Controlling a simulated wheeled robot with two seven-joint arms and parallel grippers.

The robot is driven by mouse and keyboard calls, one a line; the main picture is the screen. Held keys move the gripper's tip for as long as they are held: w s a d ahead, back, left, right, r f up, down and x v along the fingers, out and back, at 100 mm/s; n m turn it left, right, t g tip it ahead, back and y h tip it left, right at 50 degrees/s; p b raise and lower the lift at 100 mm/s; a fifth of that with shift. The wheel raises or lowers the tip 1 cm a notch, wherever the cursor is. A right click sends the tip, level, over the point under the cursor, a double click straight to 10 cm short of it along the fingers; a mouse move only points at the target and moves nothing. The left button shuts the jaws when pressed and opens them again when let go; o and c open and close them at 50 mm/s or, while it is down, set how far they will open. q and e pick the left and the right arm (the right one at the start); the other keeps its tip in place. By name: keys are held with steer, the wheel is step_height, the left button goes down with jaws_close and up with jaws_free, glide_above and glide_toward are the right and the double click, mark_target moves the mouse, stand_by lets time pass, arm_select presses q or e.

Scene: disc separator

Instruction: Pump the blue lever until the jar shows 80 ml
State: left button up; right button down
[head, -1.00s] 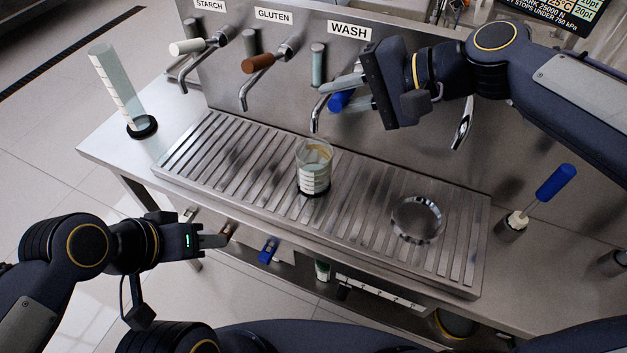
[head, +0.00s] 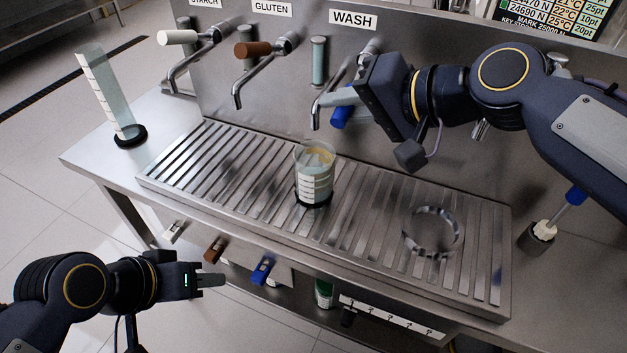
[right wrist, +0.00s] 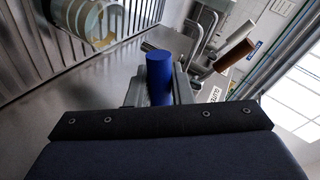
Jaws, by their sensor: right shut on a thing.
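The blue lever (head: 341,116) is the handle of the tap under the WASH sign (head: 353,19). My right gripper (head: 343,101) is shut on it. The blue lever (right wrist: 159,78) also shows between the fingers in the right wrist view. The clear jar (head: 314,178) with white scale marks and a dark base stands upright on the slatted tray, below the WASH spout (head: 315,122). It holds pale liquid with something tan near the top; I cannot read the level. My left gripper (head: 212,281) is empty in front of the counter; its jaw gap is unclear.
A tall measuring cylinder (head: 108,95) stands at the left. The slatted tray (head: 165,170) has a metal ring (head: 433,232) at right. White (head: 176,37) and brown (head: 252,49) tap levers are left of WASH. A small blue lever (head: 262,270) is under the counter front.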

step_height(320, 180, up, 2)
steer(key=m+g+p, duration=0.1)
steer(key=p, duration=0.3)
steer(key=shift+g+p, duration=0.3)
steer(key=shift+p, duration=0.05)
steer(key=shift+s+r+m+p, duration=0.15)
steer(key=shift+m+p, duration=0.25)
step_height(320, 180, up, 3)
steer(key=m+g+y+p, duration=0.1)
steer(key=m+g+p, duration=0.1)
steer(key=p, duration=0.4)
steer(key=r+m+g+p, duration=0.1)
steer(key=p, duration=0.1)
steer(key=shift+w+d+y, duration=0.1)
steer(key=shift+w+y, duration=0.2)
steer(key=shift+f, duration=0.1)
steer(key=c, duration=1.3)
jaws_free()
steer(key=shift+c, duration=0.2)
steer(key=o, duration=0.8)
